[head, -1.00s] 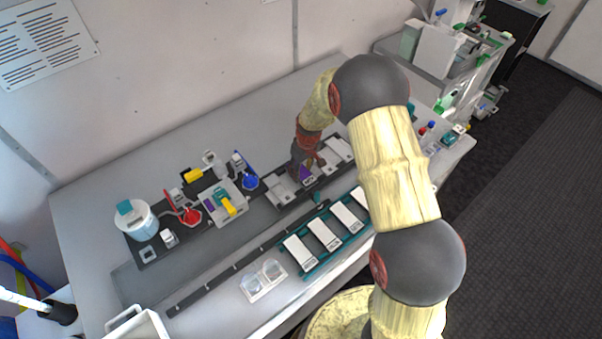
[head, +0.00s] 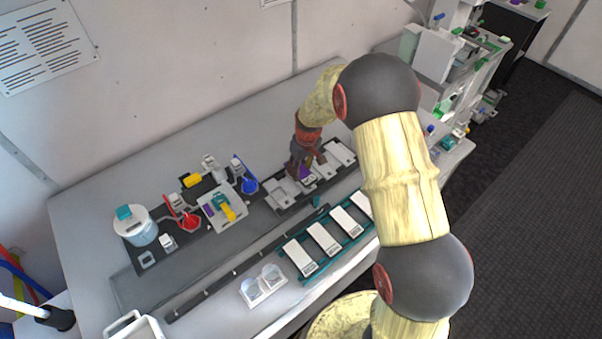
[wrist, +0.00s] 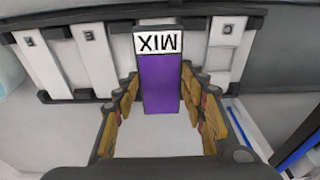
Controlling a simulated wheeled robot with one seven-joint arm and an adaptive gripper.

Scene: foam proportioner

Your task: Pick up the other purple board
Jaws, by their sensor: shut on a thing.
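The purple board (wrist: 160,84) has a white end lettered MIX, upside down in the wrist view. It lies between the fingers of my gripper (wrist: 160,95), which is shut on it. In the head view my gripper (head: 304,168) is low over the dark rack behind the teal tray, and only a small purple patch of the board (head: 307,179) shows below the fingers. The fingers hide the rest there. I cannot tell whether the board is clear of the rack. No second purple board shows clearly.
White boards stand on both sides of it in the rack (wrist: 95,60). A teal tray with white boards (head: 325,238) lies in front. A clear two-well dish (head: 263,285) and a device with red and blue cups (head: 190,221) are to the left.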

